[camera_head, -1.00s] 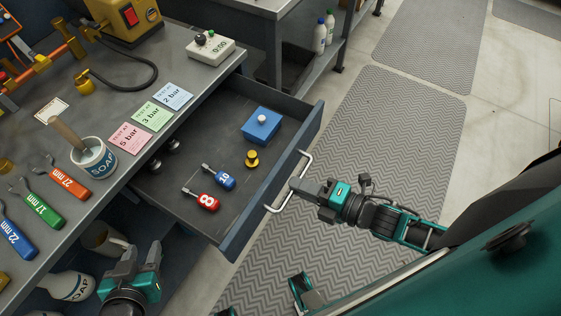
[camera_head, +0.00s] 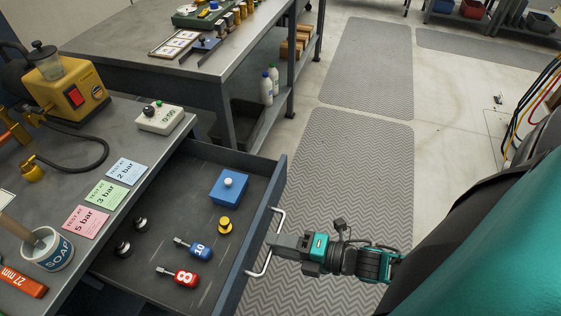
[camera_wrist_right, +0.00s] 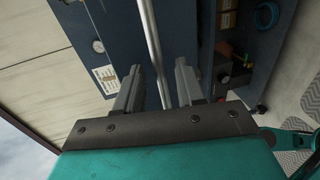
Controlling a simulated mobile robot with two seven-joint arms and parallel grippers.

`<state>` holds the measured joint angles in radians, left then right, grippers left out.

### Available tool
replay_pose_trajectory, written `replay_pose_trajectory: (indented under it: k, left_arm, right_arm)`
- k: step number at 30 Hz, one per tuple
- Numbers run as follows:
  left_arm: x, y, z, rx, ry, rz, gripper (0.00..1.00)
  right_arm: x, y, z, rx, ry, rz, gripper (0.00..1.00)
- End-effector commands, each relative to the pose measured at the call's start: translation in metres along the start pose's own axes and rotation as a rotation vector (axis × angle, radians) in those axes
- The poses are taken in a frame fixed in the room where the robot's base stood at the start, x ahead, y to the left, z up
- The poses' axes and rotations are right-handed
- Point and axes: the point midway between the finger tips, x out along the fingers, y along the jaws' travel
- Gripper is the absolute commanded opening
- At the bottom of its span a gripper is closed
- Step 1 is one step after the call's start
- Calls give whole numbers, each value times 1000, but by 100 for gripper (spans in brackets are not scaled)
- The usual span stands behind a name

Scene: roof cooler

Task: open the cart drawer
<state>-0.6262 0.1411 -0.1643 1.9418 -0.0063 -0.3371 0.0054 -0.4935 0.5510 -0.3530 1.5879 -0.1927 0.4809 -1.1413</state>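The cart drawer (camera_head: 165,215) is pulled well out from under the bench top, its inside in plain view. Its silver bar handle (camera_head: 262,268) is on the dark front panel, and the bar also shows in the right wrist view (camera_wrist_right: 151,38). My right gripper (camera_head: 273,241) is at the handle. In the right wrist view its two fingers (camera_wrist_right: 158,85) stand apart, one on each side of the bar, with gaps beside it. The gripper looks open around the handle. My left gripper is out of view.
In the drawer lie a blue box (camera_head: 229,187), a yellow brass fitting (camera_head: 225,226), blue (camera_head: 200,250) and red (camera_head: 183,277) tagged tools, and dark knobs. The bench (camera_head: 150,165) carries cards, a timer and a soap mug (camera_head: 47,250). Open matted floor (camera_head: 350,165) lies to the right.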

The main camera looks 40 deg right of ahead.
Motion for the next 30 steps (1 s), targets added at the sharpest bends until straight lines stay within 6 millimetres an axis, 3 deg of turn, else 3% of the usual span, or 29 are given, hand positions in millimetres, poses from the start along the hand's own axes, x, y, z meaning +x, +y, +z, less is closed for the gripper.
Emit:
replay_pose_trajectory:
  k: [14, 30]
  left_arm:
    - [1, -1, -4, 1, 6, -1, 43]
    - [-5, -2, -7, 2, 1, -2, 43]
  right_arm:
    - [-9, -1, -1, 2, 0, -4, 38]
    - [-112, 0, -1, 2, 0, -4, 38]
